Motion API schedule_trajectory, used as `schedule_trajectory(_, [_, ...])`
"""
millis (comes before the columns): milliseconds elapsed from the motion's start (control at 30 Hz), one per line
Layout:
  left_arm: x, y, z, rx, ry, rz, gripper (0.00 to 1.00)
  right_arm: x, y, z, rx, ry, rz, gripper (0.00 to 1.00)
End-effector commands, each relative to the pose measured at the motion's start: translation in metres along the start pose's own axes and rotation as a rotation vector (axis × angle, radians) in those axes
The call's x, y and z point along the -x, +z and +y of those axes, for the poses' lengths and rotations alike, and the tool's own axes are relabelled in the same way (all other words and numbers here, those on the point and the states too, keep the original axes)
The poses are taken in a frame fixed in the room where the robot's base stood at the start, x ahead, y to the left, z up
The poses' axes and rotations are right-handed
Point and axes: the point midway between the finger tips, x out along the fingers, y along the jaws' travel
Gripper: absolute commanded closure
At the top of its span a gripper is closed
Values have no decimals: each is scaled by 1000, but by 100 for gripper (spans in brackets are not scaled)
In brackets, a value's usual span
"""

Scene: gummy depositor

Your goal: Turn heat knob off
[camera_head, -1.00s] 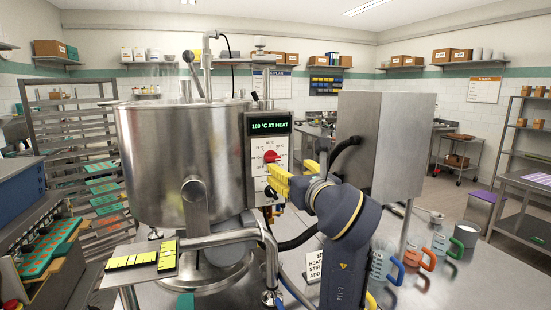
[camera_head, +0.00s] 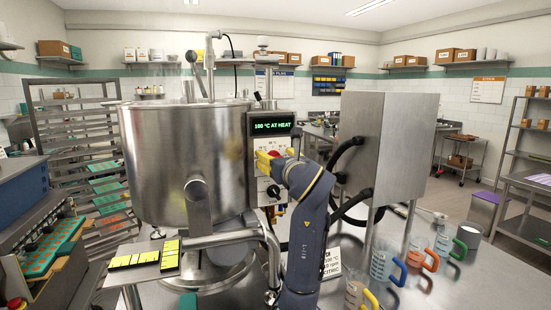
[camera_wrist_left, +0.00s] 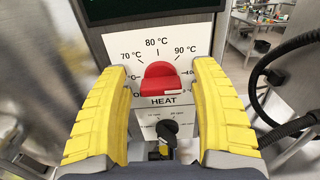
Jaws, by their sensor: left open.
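The red heat knob (camera_wrist_left: 160,78) sits on a white dial plate marked with temperatures, labelled HEAT. In the left wrist view it lies between the two yellow fingers of my left gripper (camera_wrist_left: 160,108), which are open with a gap on each side. In the head view my left gripper (camera_head: 268,162) is in front of the control panel (camera_head: 256,192) and mostly hides the knob. A green display (camera_head: 272,126) above it ends in "AT HEAT". A black knob (camera_wrist_left: 167,130) is below the heat plate. My right gripper is not in view.
The large steel kettle (camera_head: 185,165) stands directly left of the panel. A steel cabinet (camera_head: 385,150) with black hoses is to the right. Jugs with coloured handles (camera_head: 385,262) stand on the steel table at the lower right.

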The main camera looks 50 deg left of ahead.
Motion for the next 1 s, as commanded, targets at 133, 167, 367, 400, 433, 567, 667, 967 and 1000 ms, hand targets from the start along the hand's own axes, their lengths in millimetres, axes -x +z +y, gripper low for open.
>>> schedule_trajectory(133, [-2,0,0,0,0,0,36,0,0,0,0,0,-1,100])
schedule_trajectory(167, [-2,0,0,0,0,0,36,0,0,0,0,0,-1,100])
schedule_trajectory(367, [-2,0,0,0,0,0,36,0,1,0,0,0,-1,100])
schedule_trajectory(400, [-2,0,0,0,0,0,41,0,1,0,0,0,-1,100])
schedule_trajectory(433, [-2,0,0,0,0,0,44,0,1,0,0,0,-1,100])
schedule_trajectory(567, [-2,0,0,0,0,0,59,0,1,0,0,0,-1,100])
schedule_trajectory(667, [-2,0,0,0,0,0,71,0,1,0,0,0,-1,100])
schedule_trajectory(967, [-2,0,0,1,0,0,92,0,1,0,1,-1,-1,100])
schedule_trajectory(1000, [-2,0,0,1,0,0,92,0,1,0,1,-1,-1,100])
